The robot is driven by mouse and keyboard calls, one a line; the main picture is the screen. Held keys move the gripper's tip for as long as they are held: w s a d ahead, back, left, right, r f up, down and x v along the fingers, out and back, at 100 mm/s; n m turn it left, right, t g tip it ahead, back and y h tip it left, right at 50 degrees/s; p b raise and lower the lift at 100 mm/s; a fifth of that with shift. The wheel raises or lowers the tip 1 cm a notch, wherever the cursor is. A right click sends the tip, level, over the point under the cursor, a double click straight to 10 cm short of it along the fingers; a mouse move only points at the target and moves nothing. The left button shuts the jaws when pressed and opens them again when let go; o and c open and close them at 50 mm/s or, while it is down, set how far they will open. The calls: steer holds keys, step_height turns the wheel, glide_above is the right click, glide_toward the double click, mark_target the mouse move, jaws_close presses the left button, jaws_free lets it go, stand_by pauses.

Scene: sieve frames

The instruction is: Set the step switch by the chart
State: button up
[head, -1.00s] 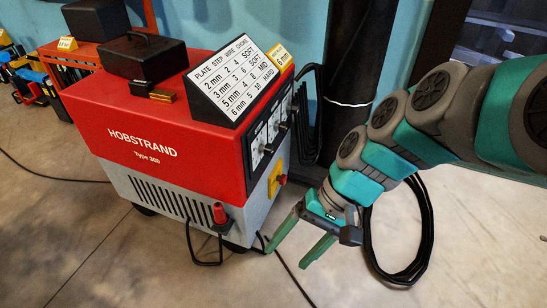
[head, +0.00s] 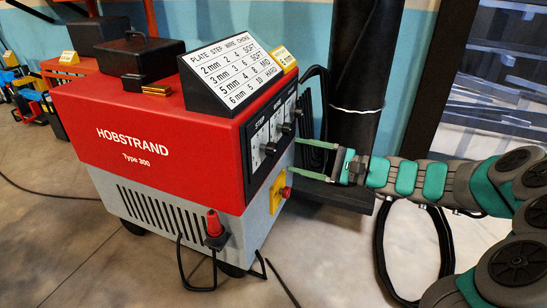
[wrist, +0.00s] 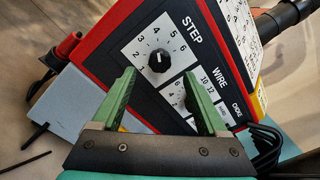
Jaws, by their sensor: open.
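The red and grey welder (head: 150,150) also has a WIRE knob (head: 287,129) and a yellow plate with a red knob (head: 285,192). A black box (head: 140,62) sits on top. A dark column (head: 358,80) and cables (head: 383,250) stand close right.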

mark_target(276, 150)
steer(key=b+x, duration=0.1)
steer(key=x, duration=0.6)
steer(key=shift+a, duration=0.35)
jaws_close()
stand_by(0.3)
